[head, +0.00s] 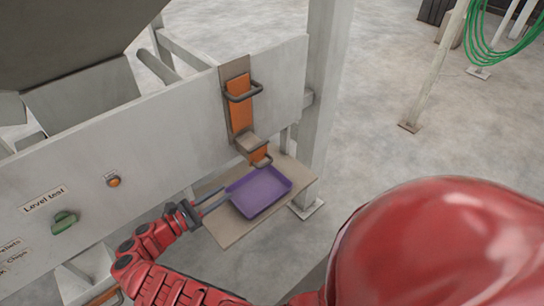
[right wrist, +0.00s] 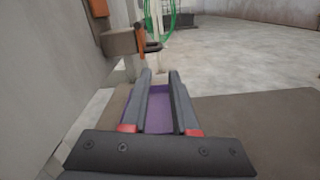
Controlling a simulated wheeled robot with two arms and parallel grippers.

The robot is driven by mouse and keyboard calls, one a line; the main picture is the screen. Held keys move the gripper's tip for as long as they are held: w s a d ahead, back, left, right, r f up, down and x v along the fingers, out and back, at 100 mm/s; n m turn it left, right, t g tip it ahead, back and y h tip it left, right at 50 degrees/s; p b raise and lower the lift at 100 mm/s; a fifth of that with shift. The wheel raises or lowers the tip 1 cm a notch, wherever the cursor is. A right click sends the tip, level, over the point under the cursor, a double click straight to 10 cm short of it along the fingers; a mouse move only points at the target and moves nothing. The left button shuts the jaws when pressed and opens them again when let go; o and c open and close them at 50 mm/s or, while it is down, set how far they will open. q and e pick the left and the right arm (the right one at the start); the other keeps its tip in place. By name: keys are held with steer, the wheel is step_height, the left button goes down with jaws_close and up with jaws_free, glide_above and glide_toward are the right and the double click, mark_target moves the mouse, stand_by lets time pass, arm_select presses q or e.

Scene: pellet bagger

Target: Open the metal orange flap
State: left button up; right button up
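The orange flap (head: 239,108) is a tall strip in a grey metal frame on the front panel, with a dark handle (head: 243,91) across its upper part. Below it a small metal spout (head: 249,142) sticks out, with a second orange piece (head: 260,155) and a dark handle at its lower end. The spout (right wrist: 122,41) also shows in the right wrist view. My right gripper (head: 226,199) is open, its two fingers apart at the left edge of the purple tray, below and left of the flap. Nothing is visibly held between the fingers (right wrist: 160,76). My left gripper is out of view.
The purple tray (head: 262,190) lies on a brown shelf (head: 232,231) under the spout. The panel carries an orange button (head: 114,181) and a green knob (head: 65,221). A grey post (head: 322,90) stands right of the flap. Open floor lies farther right.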

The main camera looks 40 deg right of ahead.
mark_target(263, 166)
steer(key=d, duration=0.5)
steer(key=d+p, duration=0.1)
steer(key=d, duration=0.4)
steer(key=w+d+p, duration=0.1)
steer(key=d, duration=0.4)
steer(key=shift+w+d, duration=0.1)
steer(key=shift+d, duration=0.1)
steer(key=shift+w+d, duration=0.15)
steer(key=shift+d, duration=0.45)
jaws_close()
